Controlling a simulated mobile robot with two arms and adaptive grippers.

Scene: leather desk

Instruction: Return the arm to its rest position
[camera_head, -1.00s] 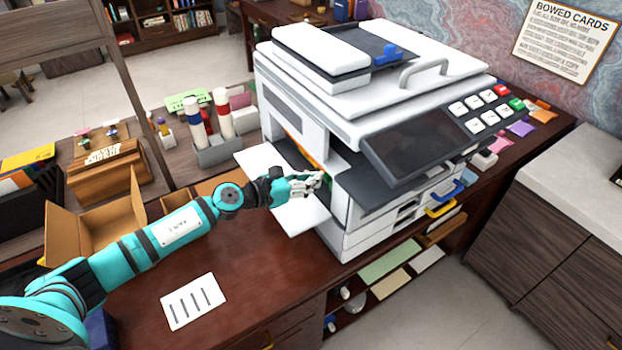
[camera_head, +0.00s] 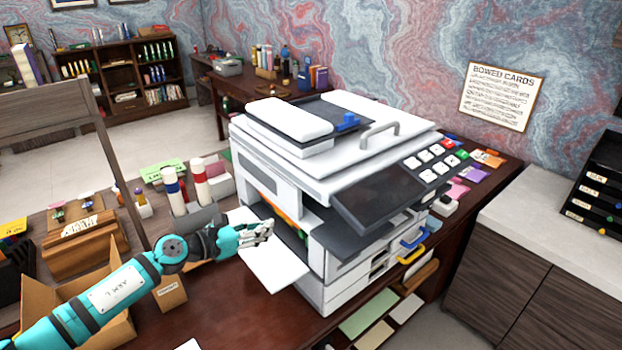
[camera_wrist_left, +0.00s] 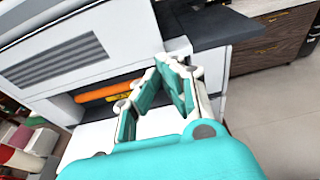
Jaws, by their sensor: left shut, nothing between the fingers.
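My left arm (camera_head: 120,290) is teal with dark joints and reaches in from the lower left over the desk. My left gripper (camera_head: 268,226) is shut and empty, just left of the printer's open side and over its white side flap. In the left wrist view its fingers (camera_wrist_left: 165,68) come together in front of the printer's open bay. The large white printer (camera_head: 340,215) stands on the desk, with an orange part (camera_wrist_left: 105,92) inside the bay. My right gripper is not in view.
An open cardboard box (camera_head: 100,325) sits under my left arm. Bottles in a grey holder (camera_head: 192,222) stand behind the gripper. A wooden shelf frame (camera_head: 118,165) rises at the left. A light counter (camera_head: 535,215) is at the right.

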